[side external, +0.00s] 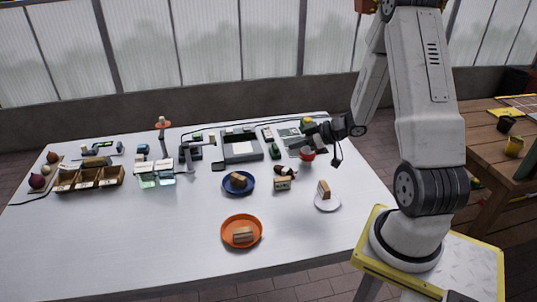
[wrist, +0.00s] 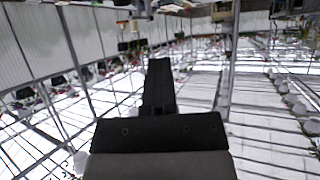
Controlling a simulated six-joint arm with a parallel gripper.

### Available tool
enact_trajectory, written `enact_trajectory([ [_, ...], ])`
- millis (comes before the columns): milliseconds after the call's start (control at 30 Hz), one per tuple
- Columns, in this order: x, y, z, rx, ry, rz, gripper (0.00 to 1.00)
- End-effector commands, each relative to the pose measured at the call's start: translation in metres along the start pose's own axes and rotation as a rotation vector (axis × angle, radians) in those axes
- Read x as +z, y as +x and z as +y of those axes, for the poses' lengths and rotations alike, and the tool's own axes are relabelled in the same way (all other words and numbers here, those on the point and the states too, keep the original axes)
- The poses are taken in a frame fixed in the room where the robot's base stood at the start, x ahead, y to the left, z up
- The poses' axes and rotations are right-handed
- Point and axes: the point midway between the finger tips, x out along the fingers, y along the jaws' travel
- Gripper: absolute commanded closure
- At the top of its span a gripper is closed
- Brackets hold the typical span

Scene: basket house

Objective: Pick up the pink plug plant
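I cannot pick out a pink plug plant for certain in either view. In the side external view my gripper (side external: 312,133) is dark and points left above the far right part of the white table (side external: 185,235). A small red and white round thing (side external: 307,154) shows just below it; whether they touch cannot be told. In the wrist view my gripper (wrist: 160,85) shows as one dark upright block, so the gap between its fingers cannot be made out. The wrist view is tilted toward the greenhouse and shows no clear target.
An orange plate (side external: 256,220), a blue plate (side external: 226,187) and a white plate (side external: 330,204) each hold a small block. A grey scale-like device (side external: 242,148) stands behind them. A wooden compartment box (side external: 90,179) is at left. The table's front left is clear.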

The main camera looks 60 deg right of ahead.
Motion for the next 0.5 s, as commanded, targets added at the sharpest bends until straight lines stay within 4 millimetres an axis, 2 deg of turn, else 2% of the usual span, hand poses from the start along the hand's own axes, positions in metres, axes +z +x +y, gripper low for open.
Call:
enact_trajectory([
  [200, 0.0000, 0.0002, 0.0002, 0.000, 0.000, 0.000, 1.00],
  [267, 0.0001, 0.0002, 0.0002, 0.000, 0.000, 0.000, 0.84],
  [300, 0.0001, 0.0002, 0.0002, 0.000, 0.000, 0.000, 0.71],
  [467, 0.0001, 0.0002, 0.0002, 0.000, 0.000, 0.000, 0.21],
  [500, 0.0001, 0.0002, 0.0002, 0.000, 0.000, 0.000, 0.20],
])
